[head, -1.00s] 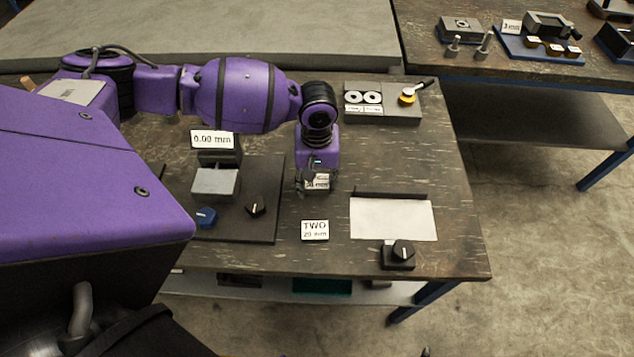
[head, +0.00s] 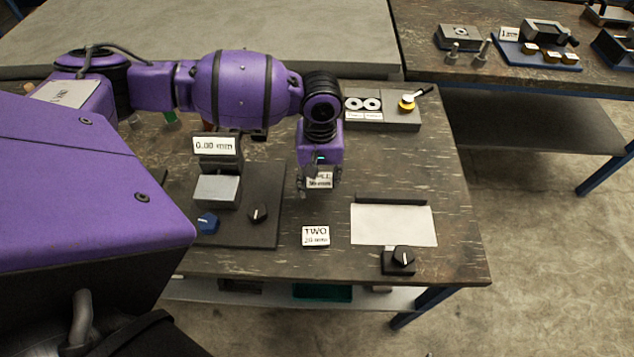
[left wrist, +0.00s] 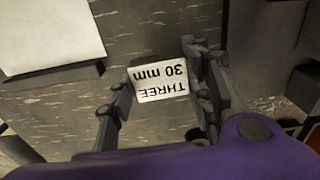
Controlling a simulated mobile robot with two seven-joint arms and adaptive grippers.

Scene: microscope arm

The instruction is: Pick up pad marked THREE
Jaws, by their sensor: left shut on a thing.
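The pad marked THREE, 30 mm, is a small block with a white label (left wrist: 160,82). In the left wrist view it sits between the two fingers of my left gripper (left wrist: 160,95), which is shut on it. In the head view the pad (head: 320,180) shows partly below the purple wrist, between the fingertips of my left gripper (head: 319,186). I cannot tell how far it is above the bench. The pad marked TWO (head: 315,236) lies on the bench nearer the front edge. My right gripper is not in view.
A stand with a 0.00 mm display (head: 214,146) and knobs is left of the gripper. A white sheet (head: 393,225) with a black knob block (head: 398,261) lies to the right. A grey tray (head: 385,118) is behind. Bare bench lies around TWO.

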